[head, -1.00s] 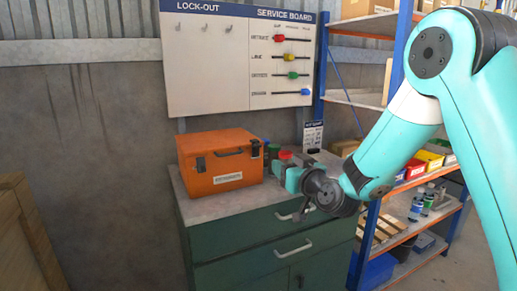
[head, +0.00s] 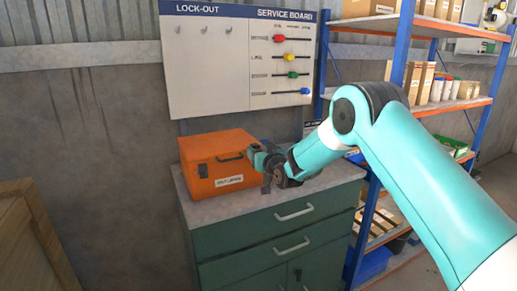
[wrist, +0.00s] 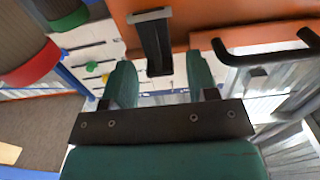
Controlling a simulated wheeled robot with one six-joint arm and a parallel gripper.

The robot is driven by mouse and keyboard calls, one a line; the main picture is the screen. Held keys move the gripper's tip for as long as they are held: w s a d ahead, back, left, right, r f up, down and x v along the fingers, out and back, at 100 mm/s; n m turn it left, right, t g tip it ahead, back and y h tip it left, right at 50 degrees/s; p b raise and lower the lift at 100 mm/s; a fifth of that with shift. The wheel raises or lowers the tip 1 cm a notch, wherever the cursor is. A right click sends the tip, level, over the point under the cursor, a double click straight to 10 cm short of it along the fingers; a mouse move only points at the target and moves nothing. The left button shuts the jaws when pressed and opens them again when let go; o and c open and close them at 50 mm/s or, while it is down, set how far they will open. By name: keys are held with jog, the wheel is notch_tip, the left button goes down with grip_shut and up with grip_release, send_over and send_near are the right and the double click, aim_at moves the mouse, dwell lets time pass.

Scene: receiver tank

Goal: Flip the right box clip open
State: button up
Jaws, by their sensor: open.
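The orange box (head: 212,180) stands on the green cabinet, its lid down. Its left clip (head: 203,170) and black handle (head: 230,158) show on the front. My gripper (head: 256,157) is at the box's right front corner and hides the right clip in the head view. In the wrist view the right clip (wrist: 155,42) is a black strap with a grey bar at one end, against the orange box (wrist: 205,12). My gripper (wrist: 161,82) is open, its two teal fingers apart on either side of the clip's free end. I see no clear contact.
The box handle (wrist: 265,47) is on the other side. The cabinet top (head: 225,207) is clear in front. A blue-orange shelf rack stands right.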

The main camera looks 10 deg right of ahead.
jog(key=shift+w, duration=0.2)
jog(key=c, duration=0.9)
jog(key=t+b, duration=0.1)
jog(key=b, duration=0.4)
jog(key=s+f+t+b, duration=0.1)
jog(key=t+b, duration=0.1)
jog(key=b, duration=0.3)
jog(key=t+b, duration=0.1)
jog(key=b, duration=0.5)
jog(key=shift+s+d+f+y, duration=0.15)
jog(key=shift+s+f+y, duration=0.15)
jog(key=shift+y, duration=0.1)
jog(key=shift+r+t, duration=0.2)
jog(key=shift+t, duration=0.1)
